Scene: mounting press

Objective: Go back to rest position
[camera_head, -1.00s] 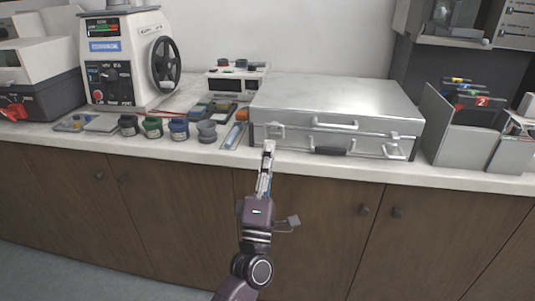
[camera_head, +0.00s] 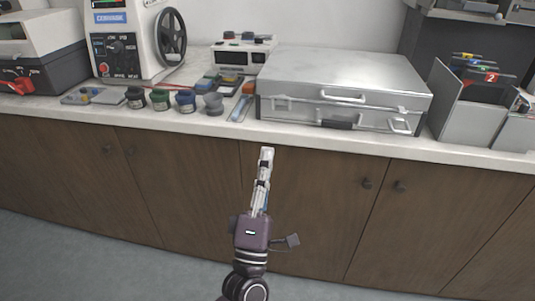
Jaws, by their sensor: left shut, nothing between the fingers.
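My left gripper (camera_head: 266,152) is in the lower middle of the head view, pointing up and away from me. Its fingers are shut with nothing between them. It is in front of the brown cabinet doors, its tip just below the counter's front edge in the picture and apart from the silver case (camera_head: 345,82). The case lies closed on the counter, with handles and latches on its front. My right gripper is not in view.
The white counter (camera_head: 465,155) runs across the view above brown cabinets (camera_head: 320,200). On it stand a mounting press (camera_head: 125,45) with a black handwheel, several small jars (camera_head: 186,101), a small white device (camera_head: 243,55) and a file holder (camera_head: 470,105). The floor in front is clear.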

